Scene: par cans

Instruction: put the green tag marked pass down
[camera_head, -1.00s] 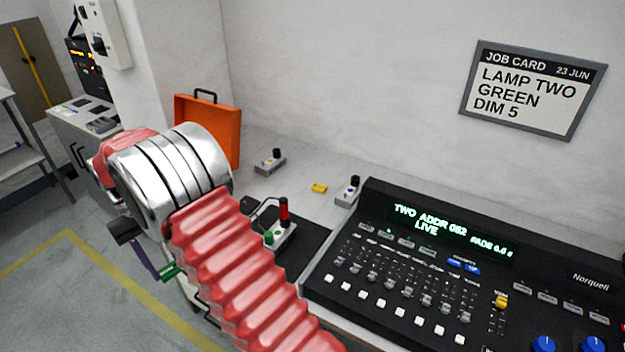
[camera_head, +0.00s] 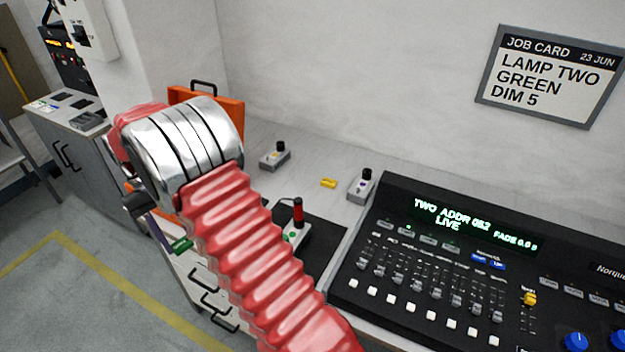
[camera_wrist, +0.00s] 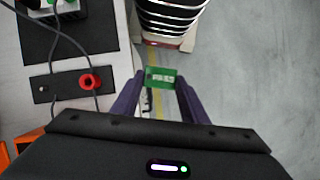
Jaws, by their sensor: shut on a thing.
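The green tag (camera_wrist: 160,78) is held between the two purple fingers of my gripper (camera_wrist: 157,84) in the wrist view. White marks show on its face, too small to read surely. My gripper is shut on the tag. In the head view the tag (camera_head: 181,245) is a small green strip beside the front edge of the bench, left of my red arm. In the wrist view it hangs over the bench's edge and the floor, apart from any surface. Part of my gripper is hidden behind my wrist in the head view.
A lighting console (camera_head: 450,262) fills the right of the bench. An orange case (camera_head: 232,112) stands behind my arm.

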